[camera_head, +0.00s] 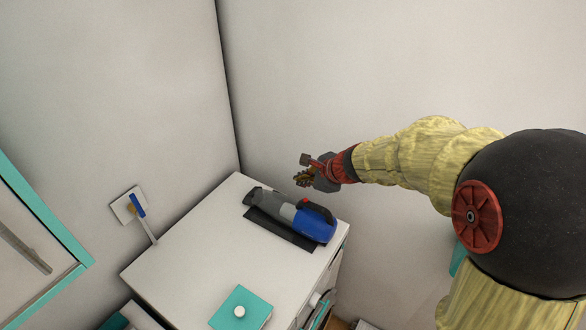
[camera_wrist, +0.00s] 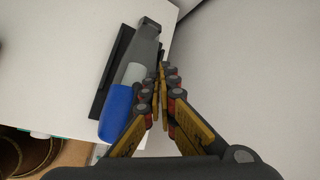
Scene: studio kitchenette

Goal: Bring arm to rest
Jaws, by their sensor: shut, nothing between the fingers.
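My arm reaches in from the right in the head view, and my gripper (camera_head: 303,178) is above the back right edge of the white cabinet top. In the wrist view my gripper (camera_wrist: 161,82) has its fingers together with nothing between them. A blue and grey handheld vacuum (camera_head: 305,218) lies on a dark base on the cabinet top, just below and in front of my gripper. It also shows in the wrist view (camera_wrist: 122,97), left of the fingers and partly hidden by them. The gripper appears apart from it.
The white cabinet top (camera_head: 190,245) also holds a teal square with a white knob (camera_head: 239,311). Walls meet in a corner behind. A round brown container (camera_wrist: 25,152) shows low in the wrist view.

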